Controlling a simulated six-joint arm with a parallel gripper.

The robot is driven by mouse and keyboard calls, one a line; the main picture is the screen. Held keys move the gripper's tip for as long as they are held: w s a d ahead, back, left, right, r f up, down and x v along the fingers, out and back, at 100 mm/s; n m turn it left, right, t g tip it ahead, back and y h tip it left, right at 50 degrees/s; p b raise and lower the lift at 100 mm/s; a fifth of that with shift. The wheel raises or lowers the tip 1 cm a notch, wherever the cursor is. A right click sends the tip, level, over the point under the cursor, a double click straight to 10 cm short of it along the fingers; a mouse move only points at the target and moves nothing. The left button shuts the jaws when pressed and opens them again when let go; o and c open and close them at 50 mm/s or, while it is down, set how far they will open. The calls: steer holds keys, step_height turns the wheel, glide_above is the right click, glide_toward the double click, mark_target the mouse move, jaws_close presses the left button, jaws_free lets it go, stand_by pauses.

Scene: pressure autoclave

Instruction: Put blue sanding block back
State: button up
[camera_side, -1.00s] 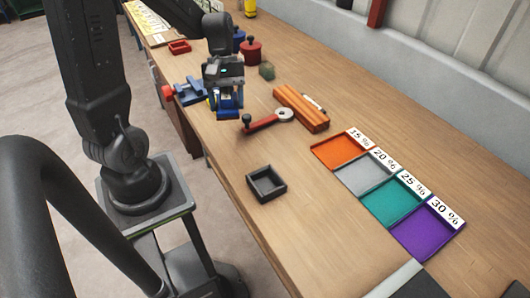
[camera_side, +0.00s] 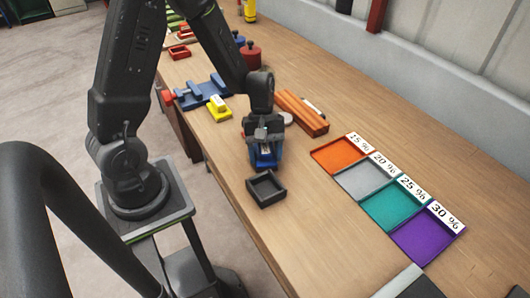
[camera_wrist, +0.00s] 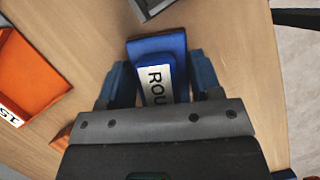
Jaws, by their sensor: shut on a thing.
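The blue sanding block (camera_wrist: 158,50) with a white label reading "ROU" is between the fingers of my gripper (camera_wrist: 162,85) in the wrist view. In the side view the block (camera_side: 263,160) shows low under my gripper (camera_side: 264,150), which is shut on it. It is just behind a small black open tray (camera_side: 266,188). Whether the block touches the table I cannot tell. The tray is empty, and its edge shows at the top of the wrist view (camera_wrist: 148,8). A yellow block (camera_side: 219,110) with a white label sits by the blue vise.
Orange, grey, teal and purple trays (camera_side: 336,156) marked 15 % to 30 % line the right. An orange wooden piece (camera_side: 300,112) lies behind my gripper. The blue vise (camera_side: 203,93) and red canisters (camera_side: 250,54) stand farther back. Table around the black tray is clear.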

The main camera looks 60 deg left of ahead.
steer(key=shift+f, duration=0.2)
steer(key=o, duration=0.9)
steer(key=v, duration=1.1)
steer(key=s+d+r+m+t+y, duration=0.1)
steer(key=s+d+r+m+t, duration=0.1)
steer(key=s+r+m, duration=0.2)
steer(key=s+d+r+m+t+y, duration=0.1)
steer(key=s+d+r+m+t, duration=0.1)
steer(key=s+r+m, duration=0.2)
steer(key=s+d+r+m+t+y, duration=0.2)
steer(key=s+d+r+m+t, duration=0.1)
steer(key=s+r+m, duration=0.1)
steer(key=shift+r+m, duration=0.4)
steer(key=shift+m, duration=0.4)
